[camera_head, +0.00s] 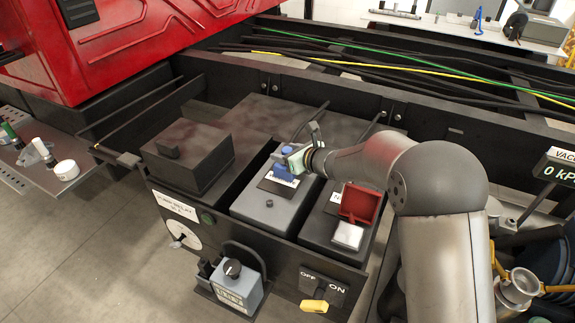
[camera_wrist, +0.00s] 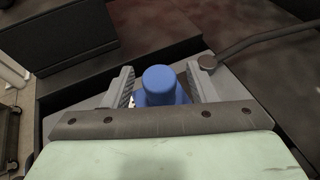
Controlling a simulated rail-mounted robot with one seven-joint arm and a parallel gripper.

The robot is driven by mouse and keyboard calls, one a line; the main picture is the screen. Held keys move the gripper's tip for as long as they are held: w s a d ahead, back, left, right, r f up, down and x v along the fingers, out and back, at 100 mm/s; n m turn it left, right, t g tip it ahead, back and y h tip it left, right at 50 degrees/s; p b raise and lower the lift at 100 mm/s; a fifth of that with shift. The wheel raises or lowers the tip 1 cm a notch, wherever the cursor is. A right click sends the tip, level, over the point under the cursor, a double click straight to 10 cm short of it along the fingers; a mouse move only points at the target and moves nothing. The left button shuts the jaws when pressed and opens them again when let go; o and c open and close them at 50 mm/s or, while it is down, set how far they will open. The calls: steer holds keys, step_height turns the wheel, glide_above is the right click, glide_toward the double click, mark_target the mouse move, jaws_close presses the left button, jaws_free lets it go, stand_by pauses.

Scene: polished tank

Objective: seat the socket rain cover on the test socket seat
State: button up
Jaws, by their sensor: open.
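A blue piece with a round knob (camera_head: 287,163) stands on the middle grey box (camera_head: 266,207), behind a white label. It may be the socket rain cover; I cannot tell for certain. My gripper (camera_head: 297,158) is at the blue piece. In the wrist view my open gripper (camera_wrist: 161,88) has one finger on each side of the blue knob (camera_wrist: 160,80), with gaps visible. The knob's lower part is hidden by the gripper body.
A dark lidded box (camera_head: 188,156) stands left of the middle box. A white square (camera_head: 347,235) lies before the red piece. A yellow-handled switch (camera_head: 314,305) and a grey knob box (camera_head: 235,285) are at the front. Cables (camera_head: 400,65) run behind the dark wall.

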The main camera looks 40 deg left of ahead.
jaws_close()
steer(key=shift+r, duration=0.7)
steer(key=shift+r+p, duration=2.8)
steer(key=shift+r, duration=1.65)
